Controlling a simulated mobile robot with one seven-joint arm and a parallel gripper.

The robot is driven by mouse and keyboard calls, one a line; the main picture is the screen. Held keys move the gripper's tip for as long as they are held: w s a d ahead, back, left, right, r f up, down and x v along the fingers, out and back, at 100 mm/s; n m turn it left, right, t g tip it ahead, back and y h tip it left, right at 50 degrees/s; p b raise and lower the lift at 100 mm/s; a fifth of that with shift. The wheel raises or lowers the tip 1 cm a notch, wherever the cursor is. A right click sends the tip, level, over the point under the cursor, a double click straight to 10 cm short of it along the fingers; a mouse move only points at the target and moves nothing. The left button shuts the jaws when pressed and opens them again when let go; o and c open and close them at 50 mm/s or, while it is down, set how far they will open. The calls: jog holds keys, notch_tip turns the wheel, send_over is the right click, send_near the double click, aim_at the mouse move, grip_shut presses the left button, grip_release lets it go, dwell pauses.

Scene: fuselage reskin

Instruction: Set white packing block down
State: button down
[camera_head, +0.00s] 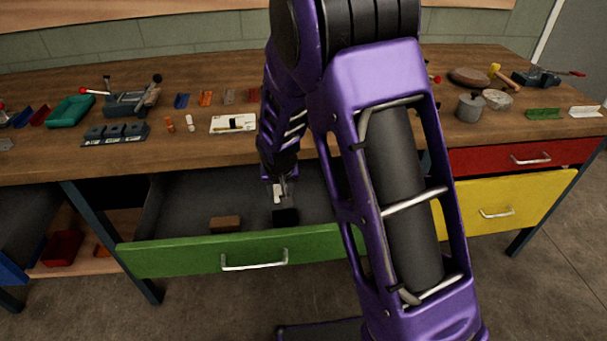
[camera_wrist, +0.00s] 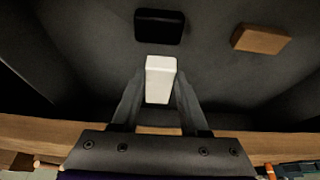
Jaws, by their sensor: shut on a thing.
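The white packing block (camera_wrist: 161,80) is between the two fingers of my gripper (camera_wrist: 155,95) in the wrist view. My gripper is shut on it. In the head view my gripper (camera_head: 282,192) reaches down into the open green drawer (camera_head: 190,257), and the white block (camera_head: 277,194) shows small at the fingertips. In the wrist view the block is near a black block (camera_wrist: 159,26), with a gap in the picture between them. Whether the white block touches the drawer floor cannot be told.
A brown block (camera_wrist: 260,39) lies in the drawer, left of the black block in the head view. The drawer floor is bare around them. The wooden workbench (camera_head: 210,152) above carries tools and parts. A yellow drawer (camera_head: 515,200) and a red drawer (camera_head: 490,158) are at right.

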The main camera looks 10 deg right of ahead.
jog(key=w+d, duration=0.8)
jog(key=d, duration=0.3)
jog(key=shift+d+f, duration=0.25)
jog(key=shift+d, duration=0.05)
jog(key=shift+f+b, duration=0.35)
jog(key=shift+f, duration=0.3)
jog(key=shift+c, duration=2.1)
grip_release()
